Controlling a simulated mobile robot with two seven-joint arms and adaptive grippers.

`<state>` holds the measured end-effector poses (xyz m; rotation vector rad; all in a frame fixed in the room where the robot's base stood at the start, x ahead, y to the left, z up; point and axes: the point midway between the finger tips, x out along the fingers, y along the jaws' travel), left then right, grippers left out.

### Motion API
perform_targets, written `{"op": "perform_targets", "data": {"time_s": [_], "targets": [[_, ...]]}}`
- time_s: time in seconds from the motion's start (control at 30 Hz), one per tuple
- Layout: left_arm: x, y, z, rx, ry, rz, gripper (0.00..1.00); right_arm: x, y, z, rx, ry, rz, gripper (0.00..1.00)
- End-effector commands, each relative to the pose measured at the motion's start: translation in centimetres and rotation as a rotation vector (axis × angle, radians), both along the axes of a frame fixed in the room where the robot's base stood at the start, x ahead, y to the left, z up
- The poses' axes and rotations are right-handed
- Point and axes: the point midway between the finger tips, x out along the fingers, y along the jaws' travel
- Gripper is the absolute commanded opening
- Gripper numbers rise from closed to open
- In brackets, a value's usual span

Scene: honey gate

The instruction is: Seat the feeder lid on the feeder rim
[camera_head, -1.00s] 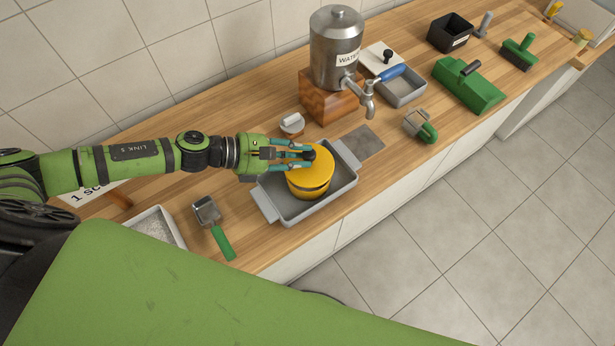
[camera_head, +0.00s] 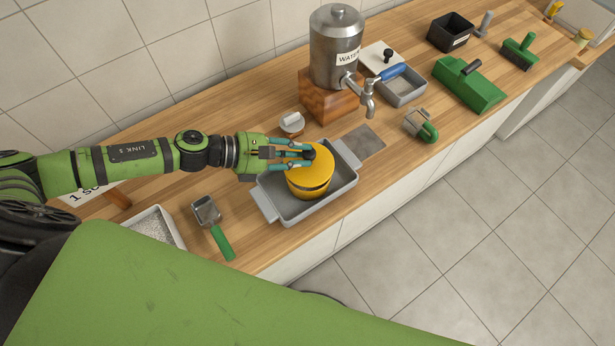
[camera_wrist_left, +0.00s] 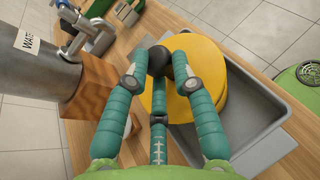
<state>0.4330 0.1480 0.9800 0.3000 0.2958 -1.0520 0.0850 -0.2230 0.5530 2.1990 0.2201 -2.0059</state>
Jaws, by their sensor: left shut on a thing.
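The yellow feeder lid (camera_head: 318,176), a round disc with a black knob (camera_head: 309,154), lies over the yellow feeder (camera_head: 309,193). The feeder stands in a grey tray (camera_head: 346,181). My left gripper (camera_head: 306,158) reaches in from the left with its fingers closed around the knob. In the left wrist view the knob (camera_wrist_left: 159,61) sits between the fingertips, with the lid (camera_wrist_left: 179,104) beneath. A dark line shows between lid and feeder at the front. The rim is hidden, so I cannot tell whether the lid sits fully down. My right gripper is not in view.
A steel water urn (camera_head: 335,50) on a wooden block (camera_head: 322,98) stands behind the tray, its tap jutting right. A green-handled scoop (camera_head: 213,226) lies left of the tray. A grey mat (camera_head: 363,142) and a green-handled tool (camera_head: 420,126) are to the right.

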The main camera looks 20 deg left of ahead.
Motion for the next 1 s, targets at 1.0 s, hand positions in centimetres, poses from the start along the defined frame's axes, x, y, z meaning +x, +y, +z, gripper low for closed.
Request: {"op": "perform_targets", "data": {"time_s": [1.0], "targets": [[-0.03,-0.02,-0.68,-0.001,0.001,-0.001,0.00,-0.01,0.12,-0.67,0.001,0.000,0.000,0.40]]}}
